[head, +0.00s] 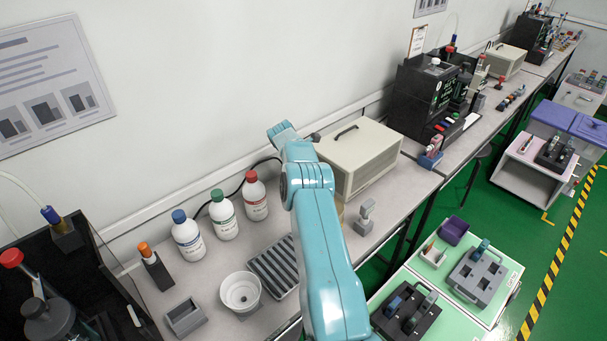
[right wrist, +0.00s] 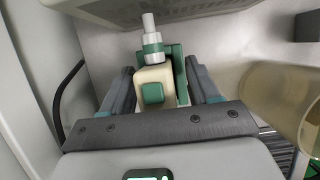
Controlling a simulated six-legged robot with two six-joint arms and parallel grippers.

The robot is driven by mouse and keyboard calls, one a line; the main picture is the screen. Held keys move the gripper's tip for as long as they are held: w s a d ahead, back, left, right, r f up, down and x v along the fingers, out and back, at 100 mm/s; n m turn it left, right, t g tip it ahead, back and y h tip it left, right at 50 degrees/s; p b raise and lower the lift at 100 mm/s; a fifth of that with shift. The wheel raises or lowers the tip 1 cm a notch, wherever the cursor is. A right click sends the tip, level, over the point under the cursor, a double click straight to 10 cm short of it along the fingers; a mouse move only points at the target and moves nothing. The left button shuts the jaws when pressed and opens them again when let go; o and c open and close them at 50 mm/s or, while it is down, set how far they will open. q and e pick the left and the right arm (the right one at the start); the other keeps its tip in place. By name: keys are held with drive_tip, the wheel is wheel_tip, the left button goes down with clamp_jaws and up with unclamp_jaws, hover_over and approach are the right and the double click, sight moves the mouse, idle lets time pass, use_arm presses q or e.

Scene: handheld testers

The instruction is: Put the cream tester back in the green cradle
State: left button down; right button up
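The cream tester (right wrist: 152,88) shows in the right wrist view, with a green button, a green collar and a pale grey nozzle. A green upright part (right wrist: 178,62) stands close against its right side; I cannot tell whether this is the green cradle or part of the tester. My right gripper (right wrist: 160,80) has a finger close on each side, apparently shut on the tester. In the head view a teal arm of mine reaches up to the cream instrument box; its gripper and the tester are hidden there. My left gripper is not in view. No green cradle is clear in the head view.
The cream instrument box (head: 360,158) stands beside the arm. A tan cylinder (right wrist: 285,95) is just right of the gripper. Several capped bottles (head: 222,215), a white bowl (head: 240,292) and a slotted grey rack (head: 268,268) stand left. A small grey stand (head: 364,218) is right.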

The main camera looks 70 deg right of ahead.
drive_tip(key=v, duration=1.2)
drive_tip(key=shift+r+b, duration=0.2)
drive_tip(key=shift+b, duration=0.2)
drive_tip(key=shift+w, duration=0.15)
